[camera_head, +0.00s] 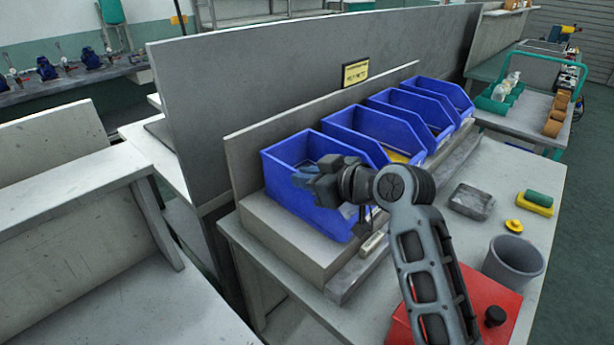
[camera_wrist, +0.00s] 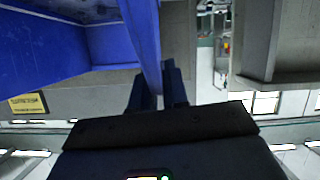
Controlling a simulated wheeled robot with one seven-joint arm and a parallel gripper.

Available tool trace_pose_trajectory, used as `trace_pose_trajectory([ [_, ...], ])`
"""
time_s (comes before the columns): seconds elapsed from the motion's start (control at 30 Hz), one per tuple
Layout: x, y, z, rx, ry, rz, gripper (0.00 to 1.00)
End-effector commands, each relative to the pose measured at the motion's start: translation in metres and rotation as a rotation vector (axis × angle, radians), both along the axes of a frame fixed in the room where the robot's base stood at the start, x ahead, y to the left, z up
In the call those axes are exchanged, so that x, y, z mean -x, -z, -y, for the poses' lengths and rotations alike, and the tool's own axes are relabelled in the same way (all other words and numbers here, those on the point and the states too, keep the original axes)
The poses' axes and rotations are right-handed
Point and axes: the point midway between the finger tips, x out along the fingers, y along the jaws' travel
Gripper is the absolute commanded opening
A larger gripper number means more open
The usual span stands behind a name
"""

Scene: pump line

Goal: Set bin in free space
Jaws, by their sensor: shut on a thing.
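The nearest blue bin (camera_head: 285,190) is at the left end of a row on a raised grey ledge. It looks upright, and whether its base touches the ledge is hard to tell. My gripper (camera_head: 306,178) reaches in from the right, over this bin. In the wrist view, my gripper (camera_wrist: 158,88) has one finger on each side of a blue bin wall (camera_wrist: 146,45) and is shut on it. The arm hides part of the bin's right side in the head view.
Several more blue bins, including the neighbouring bin (camera_head: 350,123), stand close behind. The bench holds a grey block (camera_head: 471,201), a yellow knob (camera_head: 514,226), a grey cup (camera_head: 513,262) and a red box (camera_head: 487,290). A grey panel (camera_head: 250,165) backs the row. Bare bench lies between these items.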

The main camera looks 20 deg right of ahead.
Motion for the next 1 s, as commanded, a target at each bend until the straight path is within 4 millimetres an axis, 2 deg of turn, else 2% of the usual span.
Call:
trace_pose_trajectory([
  [0.1, 0.0, 0.0, 0.0, 0.001, 0.0, 0.004, 0.0],
  [0.13, 0.0, 0.002, 0.0, 0.0, 0.0, 0.0, 0.15],
  [0.4, 0.0, 0.001, 0.0, 0.0, 0.0, 0.0, 0.39],
  [0.73, 0.003, -0.002, 0.002, 0.0, 0.001, 0.0, 0.39],
  [0.87, 0.019, -0.008, 0.008, 0.0, 0.002, 0.001, 0.39],
  [1.0, 0.044, -0.018, 0.019, 0.002, 0.002, 0.001, 0.39],
])
